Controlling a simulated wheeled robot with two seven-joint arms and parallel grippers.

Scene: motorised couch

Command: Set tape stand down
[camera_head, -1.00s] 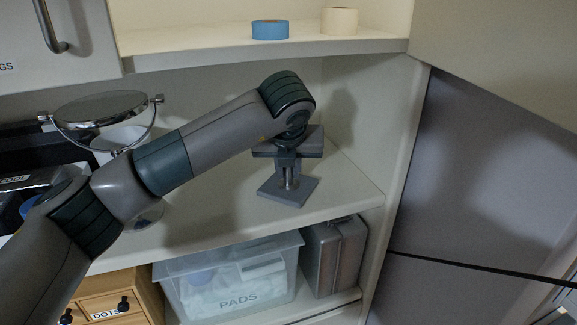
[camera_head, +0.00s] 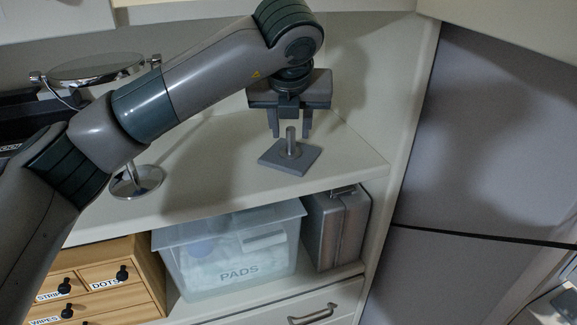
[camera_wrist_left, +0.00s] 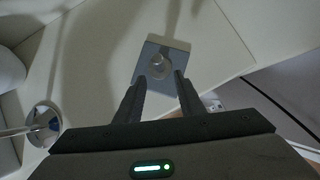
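The tape stand (camera_head: 290,155) is a grey square base with a short upright metal post. It stands upright on the middle shelf near its right end. In the left wrist view the tape stand (camera_wrist_left: 160,68) lies just beyond the fingertips. My left gripper (camera_head: 291,134) is above and slightly behind the stand, with its two fingers apart and pointing down. In the left wrist view the left gripper (camera_wrist_left: 158,82) is open and empty, with a gap between its fingers. My right gripper is not in view.
A round mirror on a stand (camera_head: 136,182) is at the left of the shelf. Below are a clear bin marked PADS (camera_head: 235,272), a grey case (camera_head: 336,228) and wooden drawers (camera_head: 110,272). The shelf's side wall (camera_head: 405,110) is close on the right.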

